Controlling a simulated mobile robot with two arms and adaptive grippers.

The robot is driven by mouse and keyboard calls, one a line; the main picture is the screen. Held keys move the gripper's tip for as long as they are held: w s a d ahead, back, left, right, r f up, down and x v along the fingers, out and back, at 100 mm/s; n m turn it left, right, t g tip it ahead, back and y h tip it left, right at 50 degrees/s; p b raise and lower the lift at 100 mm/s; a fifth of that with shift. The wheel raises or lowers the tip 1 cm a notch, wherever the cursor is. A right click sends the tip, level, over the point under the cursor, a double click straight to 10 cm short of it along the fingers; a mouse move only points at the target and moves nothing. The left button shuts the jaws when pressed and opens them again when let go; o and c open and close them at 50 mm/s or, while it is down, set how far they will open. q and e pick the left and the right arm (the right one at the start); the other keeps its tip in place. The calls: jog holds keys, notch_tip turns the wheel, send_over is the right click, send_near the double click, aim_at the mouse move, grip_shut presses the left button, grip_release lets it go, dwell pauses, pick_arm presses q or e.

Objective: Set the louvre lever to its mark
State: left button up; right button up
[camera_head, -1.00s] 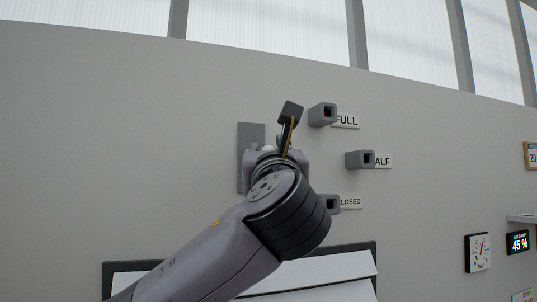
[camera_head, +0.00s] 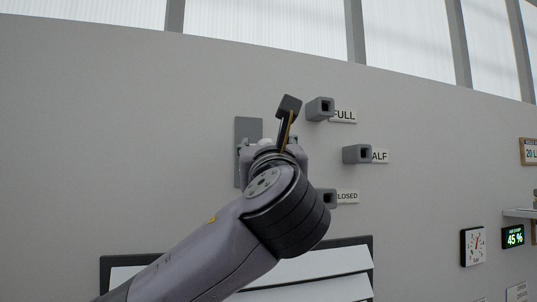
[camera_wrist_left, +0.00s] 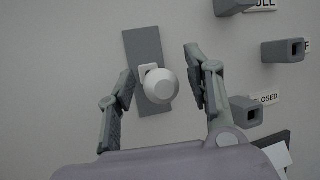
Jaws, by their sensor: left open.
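The louvre lever shows a round white knob (camera_wrist_left: 160,86) in front of a grey wall plate (camera_wrist_left: 146,48). In the head view the knob (camera_head: 265,142) is mostly hidden behind my left wrist, and the plate (camera_head: 248,129) rises above it. My left gripper (camera_wrist_left: 160,62) is open, with one finger on each side of the knob and a gap visible to the right finger. It also shows in the head view (camera_head: 270,145). Three grey square-ended blocks stand right of the plate, beside labels FULL (camera_head: 343,116), a partly covered "ALF" (camera_head: 380,156) and a partly covered "LOSED" (camera_head: 347,196). My right gripper is not visible.
A dark-framed louvre panel (camera_head: 330,266) with white slats lies below, partly behind my left arm. The FULL block (camera_head: 320,109), middle block (camera_head: 357,154) and lowest block (camera_head: 327,197) project from the wall. A dial (camera_head: 473,246) and a 45 % display (camera_head: 513,237) are at right.

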pick_arm(q)
jog(key=v, duration=1.1)
jog(key=shift+s, duration=0.2)
